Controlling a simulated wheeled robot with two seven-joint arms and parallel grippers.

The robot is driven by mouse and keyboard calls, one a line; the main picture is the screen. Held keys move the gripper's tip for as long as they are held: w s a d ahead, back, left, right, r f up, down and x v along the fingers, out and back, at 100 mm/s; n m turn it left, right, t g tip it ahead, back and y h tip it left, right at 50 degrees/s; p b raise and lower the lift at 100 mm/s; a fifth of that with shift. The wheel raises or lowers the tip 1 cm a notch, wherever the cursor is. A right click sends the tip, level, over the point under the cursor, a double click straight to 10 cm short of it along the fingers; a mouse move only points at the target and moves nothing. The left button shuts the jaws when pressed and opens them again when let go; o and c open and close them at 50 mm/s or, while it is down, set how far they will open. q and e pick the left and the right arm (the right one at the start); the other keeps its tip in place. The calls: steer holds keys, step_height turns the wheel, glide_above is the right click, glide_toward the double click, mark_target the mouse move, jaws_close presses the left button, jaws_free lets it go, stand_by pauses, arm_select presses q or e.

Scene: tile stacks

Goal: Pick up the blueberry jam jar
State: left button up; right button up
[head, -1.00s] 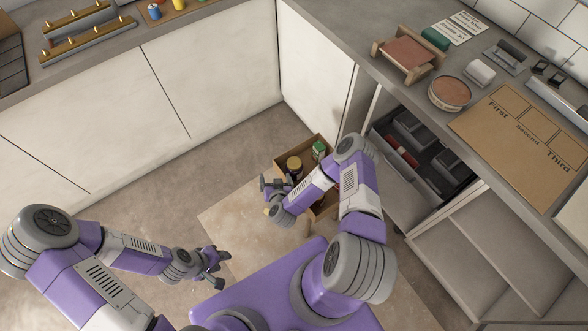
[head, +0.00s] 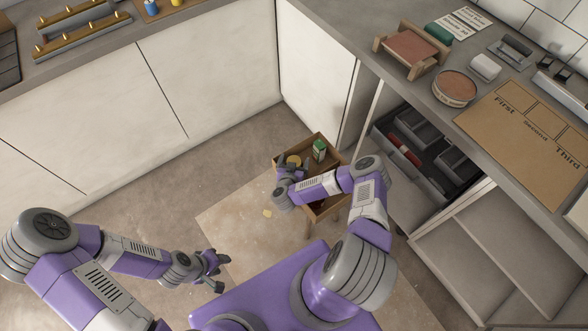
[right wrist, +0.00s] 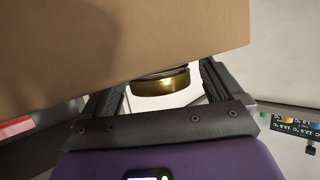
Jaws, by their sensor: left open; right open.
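A jar with a gold lid (head: 294,160) stands in the wooden box (head: 334,163) on the floor. Its body is mostly hidden in the head view, and I cannot read a label. My right gripper (head: 285,172) is open at the box's left side, close beside the jar. In the right wrist view, the gold lid (right wrist: 160,83) shows between the two open fingers (right wrist: 162,90), with a dark band above it. I cannot tell whether the fingers touch it. My left gripper (head: 218,270) is open and empty, low over the floor at the left.
A green carton (head: 319,150) stands in the box beside the jar. A brown panel (right wrist: 120,35) fills the top of the right wrist view. An open drawer (head: 425,150) with dark trays is right of the box. The floor to the left is clear.

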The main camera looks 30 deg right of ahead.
steer(key=shift+c, duration=0.2)
steer(key=c, duration=1.4)
steer(key=shift+r, duration=0.1)
steer(key=shift+c, duration=0.3)
